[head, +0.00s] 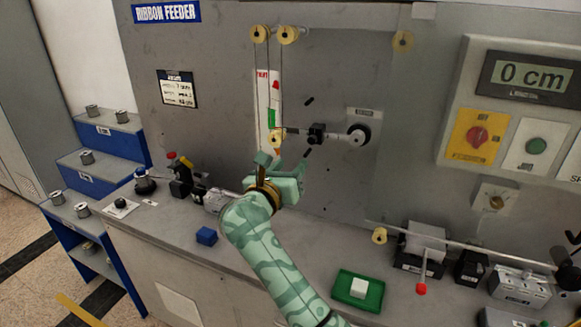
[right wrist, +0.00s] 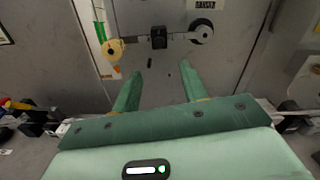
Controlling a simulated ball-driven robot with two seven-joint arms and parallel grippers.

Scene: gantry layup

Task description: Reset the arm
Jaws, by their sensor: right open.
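The dancer arm (head: 335,137) is a bar on the grey machine panel, lying nearly level. Its round pivot (head: 359,134) is at the right, a black block (head: 316,133) sits along it, and a yellow roller (head: 277,137) is at its left end. In the right wrist view the black block (right wrist: 158,38) and roller (right wrist: 113,49) show beyond my fingertips. My right gripper (head: 281,166) is open and empty, just below the roller in the head view; its two green fingers (right wrist: 160,75) point at the panel. They look apart from the bar. My left gripper is not in view.
Yellow pulleys (head: 274,34) hang above with thin lines running down. A display (head: 533,77) reads 0 cm at upper right.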

